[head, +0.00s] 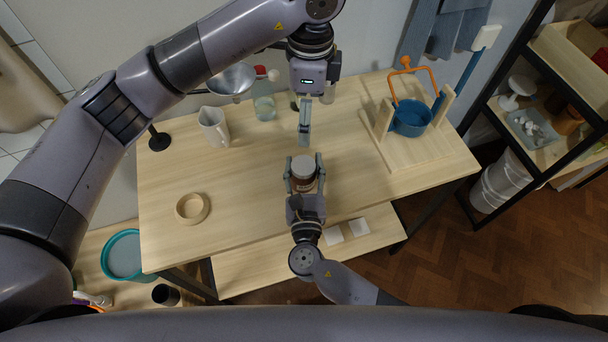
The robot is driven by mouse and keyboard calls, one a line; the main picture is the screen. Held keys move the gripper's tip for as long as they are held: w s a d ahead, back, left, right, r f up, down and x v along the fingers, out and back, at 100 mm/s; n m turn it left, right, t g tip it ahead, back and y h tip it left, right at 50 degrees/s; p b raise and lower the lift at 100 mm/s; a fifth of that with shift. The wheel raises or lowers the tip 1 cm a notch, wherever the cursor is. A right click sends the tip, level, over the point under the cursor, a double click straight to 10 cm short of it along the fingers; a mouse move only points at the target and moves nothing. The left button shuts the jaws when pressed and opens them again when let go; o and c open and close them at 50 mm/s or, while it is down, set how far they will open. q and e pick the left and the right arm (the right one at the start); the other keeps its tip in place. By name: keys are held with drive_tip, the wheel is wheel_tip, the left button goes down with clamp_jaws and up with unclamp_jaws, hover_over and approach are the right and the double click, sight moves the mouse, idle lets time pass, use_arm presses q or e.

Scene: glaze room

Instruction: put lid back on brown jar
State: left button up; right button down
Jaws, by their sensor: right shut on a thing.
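A brown jar (302,174) with a pale, round top is between the fingers of my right gripper (305,177), near the table's front middle. The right gripper is shut on the jar from the front. I cannot tell whether the pale top is a lid or the jar's open mouth, nor whether the jar touches the table. My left gripper (304,138) hangs down just behind the jar, apart from it. Its fingers are seen edge-on, so its opening and anything between them cannot be made out. No separate lid can be identified with certainty.
A wooden ring (206,209) lies on the table (245,190) at left. A white pitcher (214,127), a glass jar (264,107) and a metal funnel or bowl (231,79) are at the back. A blue pot (411,118) in a wooden stand is at right. The table's left middle is clear.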

drive_tip(key=shift+f, duration=0.2)
drive_tip(key=c, duration=1.2)
unclamp_jaws()
drive_tip(key=shift+c, duration=0.2)
drive_tip(key=o, duration=0.5)
drive_tip(key=shift+r, duration=0.15)
drive_tip(key=shift+s, duration=0.1)
drive_tip(key=s, duration=1.1)
drive_tip(key=shift+s+d, duration=0.2)
drive_tip(key=shift+s, duration=0.2)
